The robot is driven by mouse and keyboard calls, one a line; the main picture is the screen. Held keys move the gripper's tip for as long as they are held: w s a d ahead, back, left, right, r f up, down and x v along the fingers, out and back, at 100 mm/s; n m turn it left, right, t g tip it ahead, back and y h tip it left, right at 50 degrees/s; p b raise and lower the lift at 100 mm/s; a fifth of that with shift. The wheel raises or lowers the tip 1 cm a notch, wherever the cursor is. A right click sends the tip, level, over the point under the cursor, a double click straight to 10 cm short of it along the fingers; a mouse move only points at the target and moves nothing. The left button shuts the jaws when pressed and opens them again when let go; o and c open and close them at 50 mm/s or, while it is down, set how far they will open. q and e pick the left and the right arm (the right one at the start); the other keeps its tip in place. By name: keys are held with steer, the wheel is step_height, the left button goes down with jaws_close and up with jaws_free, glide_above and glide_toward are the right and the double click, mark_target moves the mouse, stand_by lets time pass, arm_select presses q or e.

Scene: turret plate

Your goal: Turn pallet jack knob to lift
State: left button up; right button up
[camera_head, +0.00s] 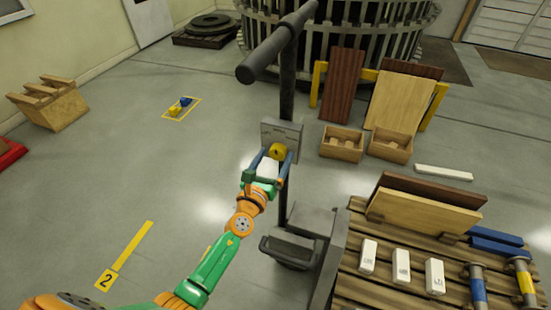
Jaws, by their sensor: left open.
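The pallet jack stands in the middle of the head view, with its dark upright handle (288,75) ending in a T-shaped grip bar (277,42). A grey plate (283,132) is fixed on the handle, and a round yellow knob (277,151) sits on it. My left gripper (272,157) is open, with its two blue fingers on either side of the yellow knob. I cannot tell whether the fingers touch it. My right gripper is not in view.
A wooden pallet (349,284) at lower right carries boards, white blocks and blue and yellow cylinders. Wooden boxes (341,144) and leaning boards (343,85) stand behind. A wooden crate (55,103) is at far left. The floor left of the jack is mostly clear.

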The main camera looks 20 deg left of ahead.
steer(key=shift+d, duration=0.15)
arm_select(q)
steer(key=c, duration=1.4)
steer(key=shift+o, duration=0.2)
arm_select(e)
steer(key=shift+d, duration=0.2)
arm_select(q)
steer(key=shift+n, duration=0.3)
steer(key=n+b, duration=0.1)
steer(key=n, duration=0.3)
steer(key=shift+s+f+n, duration=0.1)
steer(key=shift+n, duration=0.2)
steer(key=n+b, duration=0.1)
steer(key=n, duration=0.3)
steer(key=shift+n, duration=0.4)
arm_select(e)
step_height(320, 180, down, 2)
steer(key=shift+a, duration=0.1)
arm_select(q)
steer(key=o, duration=1.4)
steer(key=shift+c, duration=0.2)
